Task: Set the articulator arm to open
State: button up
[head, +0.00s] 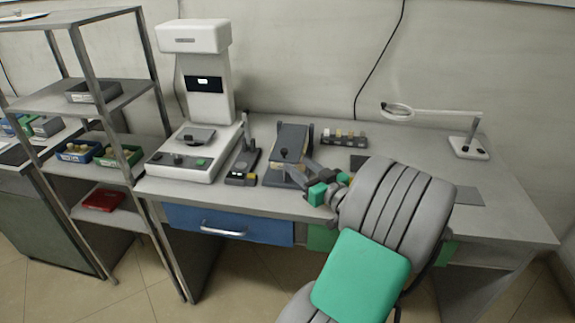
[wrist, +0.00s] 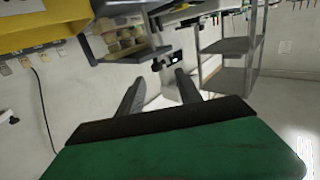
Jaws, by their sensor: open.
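The articulator (head: 293,143) appears to be the dark grey hinged device with a tan middle on the workbench, right of the white machine. Its upper part stands raised and tilted; I cannot tell its exact angle. My gripper (head: 300,169) is at the front right of it, its dark fingers pointing towards it. Whether they touch it is unclear. In the wrist view my gripper (wrist: 160,74) is open, with no object held between its two fingers. A grey frame with tan pieces shows beyond the fingers at upper left there; I cannot tell whether it is the articulator.
A white machine (head: 195,95) and a small black stand (head: 243,165) are to the left. A block holder (head: 345,139) lies behind, and a magnifier lamp (head: 467,146) stands at right. A metal shelf (head: 115,97) is at far left.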

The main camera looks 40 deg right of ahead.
aim_at(286, 152)
jog(key=w, duration=0.2)
jog(key=w+d, duration=0.1)
jog(key=w, duration=0.2)
jog(key=w+p, duration=0.1)
jog(key=w, duration=0.1)
jog(key=shift+w+d+r, duration=0.2)
jog(key=shift+d, duration=0.05)
jog(key=shift+c, duration=0.4)
grip_shut()
dwell(0.7)
